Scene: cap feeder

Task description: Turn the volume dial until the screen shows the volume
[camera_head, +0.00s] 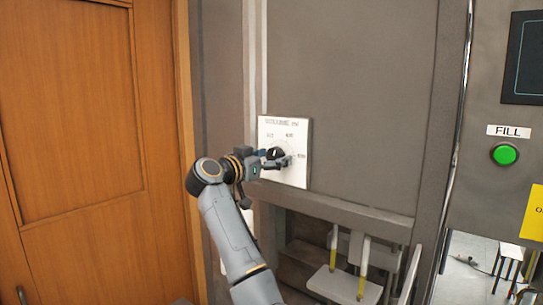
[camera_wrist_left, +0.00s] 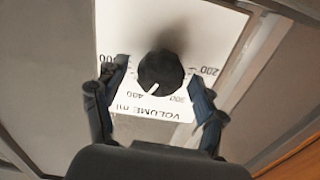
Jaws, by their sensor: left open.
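The black round volume dial (camera_wrist_left: 160,72) sits on a white panel (camera_wrist_left: 150,128) printed "VOLUME ml" with numbers around the dial. The wrist view shows the panel upside down. The dial's white mark points to the lower left there, near the 400. My left gripper (camera_head: 284,158) is at the dial in the head view and partly hides it. In the wrist view its open fingers (camera_wrist_left: 159,70) stand on either side of the dial, with gaps visible. The dark screen (camera_head: 526,58) is at the upper right, partly cut off; no reading shows on it. My right gripper is not in view.
A green FILL button (camera_head: 504,154) is on the machine face at the right. Below the white panel is an open recess with pale platforms (camera_head: 345,284) and yellow-marked posts. A wooden door (camera_head: 80,150) stands at the left.

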